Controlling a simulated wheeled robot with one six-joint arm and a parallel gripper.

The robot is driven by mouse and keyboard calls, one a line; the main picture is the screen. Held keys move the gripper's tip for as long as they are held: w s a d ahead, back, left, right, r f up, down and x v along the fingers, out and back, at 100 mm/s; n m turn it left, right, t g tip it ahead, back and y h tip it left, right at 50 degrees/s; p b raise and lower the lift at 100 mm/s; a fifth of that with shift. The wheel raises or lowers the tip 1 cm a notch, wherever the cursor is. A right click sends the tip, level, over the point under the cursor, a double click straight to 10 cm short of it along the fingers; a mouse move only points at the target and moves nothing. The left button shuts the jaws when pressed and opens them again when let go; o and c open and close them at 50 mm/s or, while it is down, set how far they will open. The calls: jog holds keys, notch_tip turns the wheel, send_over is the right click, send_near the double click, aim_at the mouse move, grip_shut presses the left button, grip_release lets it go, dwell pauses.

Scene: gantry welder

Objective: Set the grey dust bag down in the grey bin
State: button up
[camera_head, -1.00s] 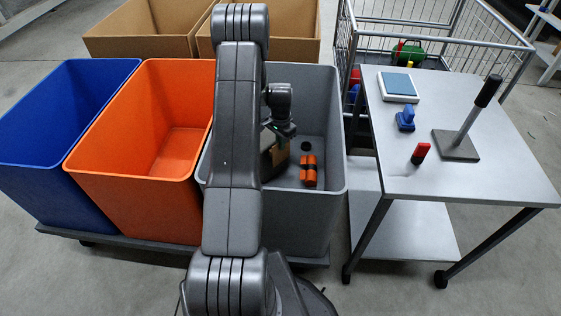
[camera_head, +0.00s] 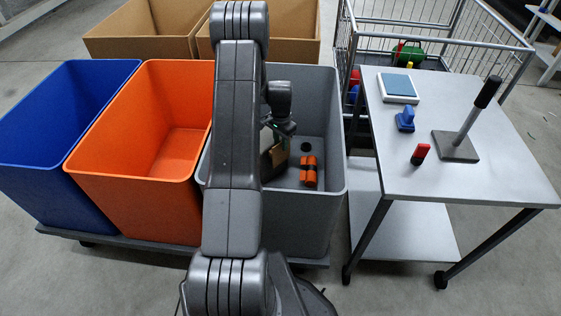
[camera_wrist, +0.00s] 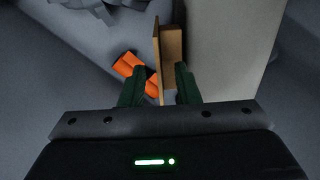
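The grey bin (camera_head: 318,205) stands at the right end of a row of bins. The grey dust bag (camera_wrist: 235,45), with its brown cardboard collar (camera_wrist: 170,45), is inside the bin. In the head view the collar (camera_head: 279,153) shows low in the bin, and my arm hides most of the bag. My gripper (camera_wrist: 160,85) reaches down into the bin. Its dark green fingers stand apart on either side of the collar's near end, with a visible gap on the left. The right finger overlaps the collar; I cannot tell whether it touches.
Orange cylinders (camera_head: 309,171) and a black disc lie on the bin floor. The orange bin (camera_head: 130,185) and blue bin (camera_head: 50,195) stand to the left. A grey table (camera_head: 480,180) with tools stands to the right, a wire cage (camera_head: 440,40) and cardboard boxes (camera_head: 150,45) behind.

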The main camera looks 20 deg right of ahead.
notch_tip(320, 180, up, 13)
jog(key=p, duration=0.1)
jog(key=shift+p, duration=0.4)
jog(key=shift+f, duration=0.15)
notch_tip(320, 180, down, 14)
jog(key=shift+r+b, duration=0.1)
jog(key=shift+b, duration=0.95)
jog(key=shift+r, duration=0.15)
jog(key=shift+s, duration=0.2)
